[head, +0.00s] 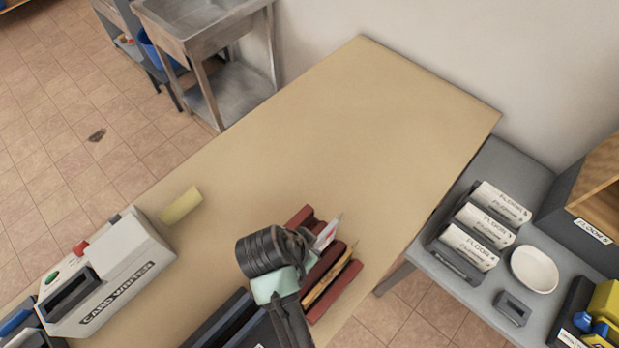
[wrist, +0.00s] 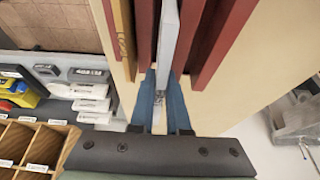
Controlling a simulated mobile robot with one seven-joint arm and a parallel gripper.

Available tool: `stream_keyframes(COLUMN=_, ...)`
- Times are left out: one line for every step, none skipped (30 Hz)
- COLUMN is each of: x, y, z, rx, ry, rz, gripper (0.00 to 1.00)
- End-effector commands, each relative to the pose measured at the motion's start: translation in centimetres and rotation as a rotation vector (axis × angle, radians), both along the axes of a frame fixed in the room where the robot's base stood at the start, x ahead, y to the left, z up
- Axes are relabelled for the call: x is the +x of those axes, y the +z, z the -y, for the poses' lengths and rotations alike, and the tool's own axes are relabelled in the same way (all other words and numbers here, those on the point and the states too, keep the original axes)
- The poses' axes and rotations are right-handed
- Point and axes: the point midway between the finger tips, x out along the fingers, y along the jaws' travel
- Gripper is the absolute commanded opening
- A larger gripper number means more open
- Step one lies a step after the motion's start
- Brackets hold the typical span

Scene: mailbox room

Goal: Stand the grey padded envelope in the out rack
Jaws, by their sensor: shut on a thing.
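My gripper (head: 304,242) is over the dark red slotted rack (head: 335,292) near the table's front edge. In the wrist view its two blue fingers (wrist: 163,95) are shut on the grey padded envelope (wrist: 169,40), one finger on each side. The envelope is on edge between two red dividers (wrist: 225,45) and roughly in line with them. In the head view a pale part of it (head: 328,232) sticks up beside the gripper. Its lower edge is hidden, so I cannot tell whether it touches the rack's bottom. A brown envelope (wrist: 123,35) stands in a neighbouring slot.
A dark rack (head: 228,322) stands close to the red rack. A card writer (head: 105,275) and a yellow block (head: 181,206) are to the left. The table (head: 330,120) is clear towards the back. A grey side table (head: 505,165) holds floor-labelled trays and a white bowl (head: 534,269).

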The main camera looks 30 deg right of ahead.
Motion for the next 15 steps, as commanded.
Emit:
stream_keyframes(x=0.0, y=-0.4, z=0.0, rx=0.000, ry=0.000, rz=-0.001, gripper=0.00)
stream_keyframes(x=0.0, y=-0.6, z=0.0, rx=0.000, ry=0.000, rz=-0.001, gripper=0.00)
stream_keyframes(x=0.0, y=-0.9, z=0.0, rx=0.000, ry=0.000, rz=-0.001, gripper=0.00)
stream_keyframes(x=0.0, y=-1.1, z=0.0, rx=0.001, ry=0.000, rz=-0.001, gripper=0.00)
stream_keyframes(x=0.0, y=-1.3, z=0.0, rx=0.000, ry=0.001, rz=-0.002, gripper=0.00)
stream_keyframes(x=0.0, y=-1.6, z=0.0, rx=0.000, ry=0.001, rz=-0.001, gripper=0.00)
stream_keyframes(x=0.0, y=-1.8, z=0.0, rx=0.000, ry=0.001, rz=-0.001, gripper=0.00)
stream_keyframes(x=0.0, y=-2.0, z=0.0, rx=0.000, ry=0.000, rz=0.000, gripper=0.00)
stream_keyframes(x=0.0, y=-2.3, z=0.0, rx=0.000, ry=0.000, rz=0.000, gripper=0.00)
stream_keyframes(x=0.0, y=-2.5, z=0.0, rx=0.000, ry=0.000, rz=0.000, gripper=0.00)
stream_keyframes(x=0.0, y=-2.7, z=0.0, rx=0.000, ry=0.000, rz=0.000, gripper=0.00)
stream_keyframes(x=0.0, y=-3.0, z=0.0, rx=0.000, ry=0.000, rz=0.000, gripper=0.00)
stream_keyframes(x=0.0, y=-3.2, z=0.0, rx=0.000, ry=0.000, rz=-0.001, gripper=0.00)
stream_keyframes(x=0.0, y=-3.4, z=0.0, rx=0.000, ry=0.000, rz=-0.001, gripper=0.00)
stream_keyframes(x=0.0, y=-3.7, z=0.0, rx=0.000, ry=0.000, rz=-0.001, gripper=0.00)
